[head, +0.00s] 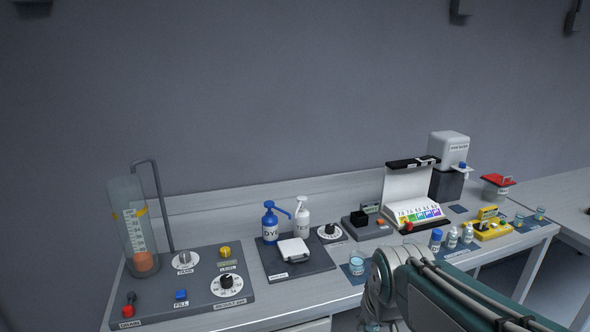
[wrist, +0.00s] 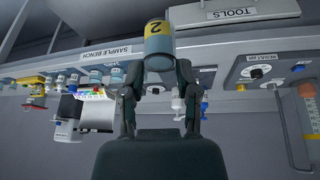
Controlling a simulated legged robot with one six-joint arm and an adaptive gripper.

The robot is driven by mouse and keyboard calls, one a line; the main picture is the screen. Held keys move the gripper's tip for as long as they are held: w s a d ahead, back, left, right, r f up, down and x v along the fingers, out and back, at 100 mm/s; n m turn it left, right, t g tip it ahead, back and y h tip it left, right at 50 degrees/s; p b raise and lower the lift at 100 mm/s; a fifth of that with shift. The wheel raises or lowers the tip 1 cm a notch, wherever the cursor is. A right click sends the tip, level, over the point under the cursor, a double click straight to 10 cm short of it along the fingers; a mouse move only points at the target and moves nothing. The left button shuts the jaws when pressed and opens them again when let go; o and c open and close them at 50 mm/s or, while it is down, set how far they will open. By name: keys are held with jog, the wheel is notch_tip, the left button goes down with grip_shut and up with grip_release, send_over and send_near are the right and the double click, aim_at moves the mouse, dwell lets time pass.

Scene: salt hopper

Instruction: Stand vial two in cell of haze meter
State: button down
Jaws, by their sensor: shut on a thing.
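Vial two (wrist: 158,45), a small cylinder with a yellow label marked 2, is held between the fingertips of my gripper (wrist: 157,85) in the wrist view. The gripper is shut on it, clear of the bench. The wrist view is upside down, with the bench front behind the vial. A dark grey unit with a black square block, which looks like the haze meter (head: 362,224), stands mid-bench in the head view. The inside of its cell cannot be made out.
Blue and white pump bottles (head: 270,222) and a white-lidded box (head: 293,250) stand left of it. A glass beaker (head: 357,266) is in front. Small capped bottles (head: 452,238), a colour chart (head: 418,214) and a yellow device (head: 490,230) are to the right. A control panel (head: 200,285) is far left.

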jog(key=shift+s, duration=0.25)
jog(key=shift+w+d+f, duration=0.1)
jog(key=shift+w+f, duration=0.2)
jog(key=shift+w, duration=0.3)
jog(key=shift+w+f, duration=0.3)
jog(key=shift+w, duration=0.25)
jog(key=w+d+f+m, duration=0.1)
jog(key=w+d+f, duration=0.1)
jog(key=w+f, duration=1.6)
jog(key=s+f, duration=0.5)
jog(key=f, duration=0.2)
jog(key=shift+s+h, duration=0.35)
jog(key=shift+h, duration=0.05)
